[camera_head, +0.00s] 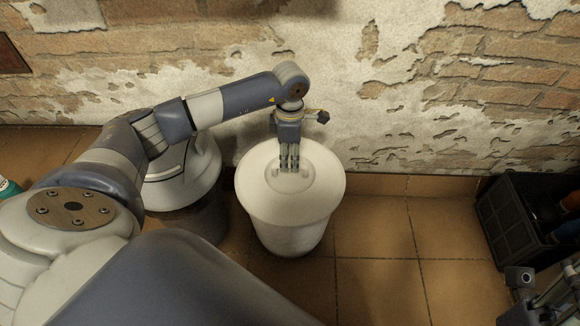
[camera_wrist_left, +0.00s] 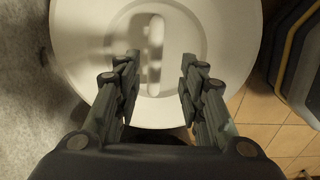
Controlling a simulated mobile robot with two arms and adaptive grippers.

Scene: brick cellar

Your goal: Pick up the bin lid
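The white bin lid (camera_head: 318,187) is round, with a shallow recess and a raised handle at its middle. It sits on a white round bin (camera_head: 290,238) standing on the tiled floor by the wall. My left gripper (camera_head: 289,170) points down over the middle of the lid, at the handle. In the left wrist view my left gripper (camera_wrist_left: 158,75) is open, its two fingers apart on either side of the lid's handle (camera_wrist_left: 155,50). I cannot tell whether the fingers touch the lid. At the lower right corner, part of what seems my right gripper (camera_head: 545,300) shows; its fingers are unclear.
A grey and white round-topped object (camera_head: 187,178) stands left of the bin, partly behind my left arm. A black crate (camera_head: 522,225) holding items is at the right by the wall. The floor (camera_head: 385,265) between bin and crate is clear. The peeling brick wall (camera_head: 400,90) is close behind.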

